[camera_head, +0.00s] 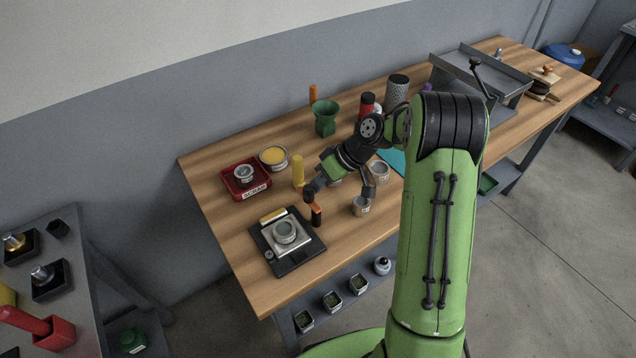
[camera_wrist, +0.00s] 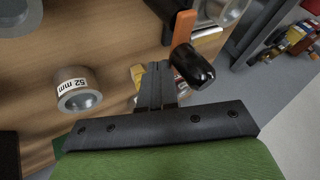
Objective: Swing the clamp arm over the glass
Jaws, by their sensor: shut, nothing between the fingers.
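The clamp arm is an orange strip (camera_wrist: 184,28) with a rounded black knob (camera_wrist: 193,66) at its end. In the head view, the orange and black clamp arm (camera_head: 316,211) stands at the back right edge of a black base (camera_head: 290,265). A grey round glass or cup (camera_head: 285,230) sits on that base. Its rim seems to show at the top of the wrist view (camera_wrist: 232,8). The orange strip appears beside the glass, not across it. My gripper (camera_wrist: 156,67) is shut and empty, just left of the knob in the wrist view. Contact with the knob is unclear.
A "52 mm" cup (camera_wrist: 79,97) stands left of my gripper in the wrist view. A yellow cylinder (camera_head: 298,170), a red tray (camera_head: 245,190) and a yellow-filled tin (camera_head: 273,157) stand nearby. The table's front edge is close, with jars (camera_head: 332,301) below.

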